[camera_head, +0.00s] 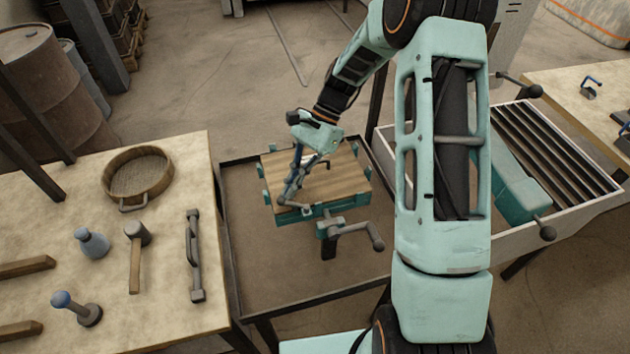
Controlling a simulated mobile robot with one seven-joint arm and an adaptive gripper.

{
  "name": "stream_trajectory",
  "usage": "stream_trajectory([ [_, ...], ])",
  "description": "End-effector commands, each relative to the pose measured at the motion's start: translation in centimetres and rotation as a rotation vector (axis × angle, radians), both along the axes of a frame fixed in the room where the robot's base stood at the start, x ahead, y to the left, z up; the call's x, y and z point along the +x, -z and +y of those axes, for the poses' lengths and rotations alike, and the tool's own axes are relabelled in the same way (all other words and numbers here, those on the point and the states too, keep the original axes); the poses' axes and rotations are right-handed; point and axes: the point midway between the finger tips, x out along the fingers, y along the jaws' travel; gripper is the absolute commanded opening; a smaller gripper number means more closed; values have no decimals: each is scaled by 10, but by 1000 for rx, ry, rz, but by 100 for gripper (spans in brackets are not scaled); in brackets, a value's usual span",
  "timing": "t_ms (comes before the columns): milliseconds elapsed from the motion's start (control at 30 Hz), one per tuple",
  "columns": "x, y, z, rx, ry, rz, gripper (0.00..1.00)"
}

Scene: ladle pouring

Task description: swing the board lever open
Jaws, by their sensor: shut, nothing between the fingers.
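A wooden-topped board (345,178) in a teal frame sits inside the dark-edged tray stand (243,255) at the middle. A grey crank-like lever (350,229) with a round knob at its right end is at the front edge of the board. A smaller grey bar (303,209) lies at the board's front left, by my fingertips. My gripper (289,192) points down over the left part of the board, shut and empty. The fingertips are close to the small bar; I cannot tell whether they touch it. The fingers partly hide the bar and board.
A slatted white-framed bench (560,150) is at the right. My arm hides part of the space between.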

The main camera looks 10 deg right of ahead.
Motion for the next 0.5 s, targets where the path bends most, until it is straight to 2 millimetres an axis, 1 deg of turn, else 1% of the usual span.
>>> stream_trajectory([
  [200, -6, 0, 8, 0, -182, 0, 0],
  [500, -14, 0, 14, 0, -364, 0, 0],
])
